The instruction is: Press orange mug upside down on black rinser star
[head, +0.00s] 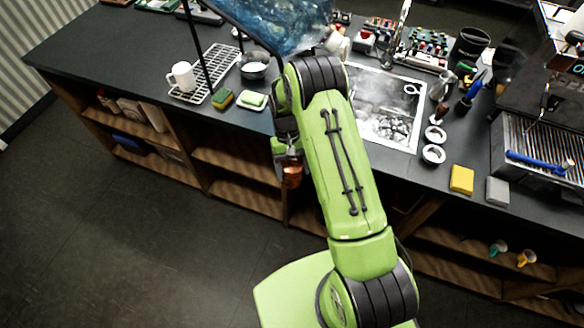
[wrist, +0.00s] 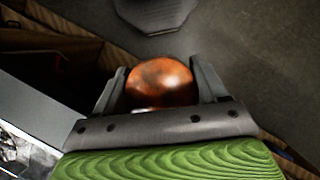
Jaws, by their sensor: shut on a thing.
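My gripper (head: 287,158) hangs in front of the counter's near edge, beside the open shelves. It is shut on a rounded, mottled orange-brown thing (wrist: 162,80), which I take to be the orange mug. Its dark orange side (head: 292,177) shows just below my gripper in the head view. In the wrist view my gripper (wrist: 163,88) has one finger on either side of it. No handle shows, and I cannot tell which way its opening faces. I cannot make out the black rinser star; my arm hides part of the counter.
A sink (head: 408,95) is set in the dark counter (head: 120,50). A white mug (head: 183,76) stands on a wire rack (head: 215,60) at left. Sponges, a yellow block (head: 461,179) and a grill tray (head: 540,150) line the front. Open floor (head: 150,230) lies at lower left.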

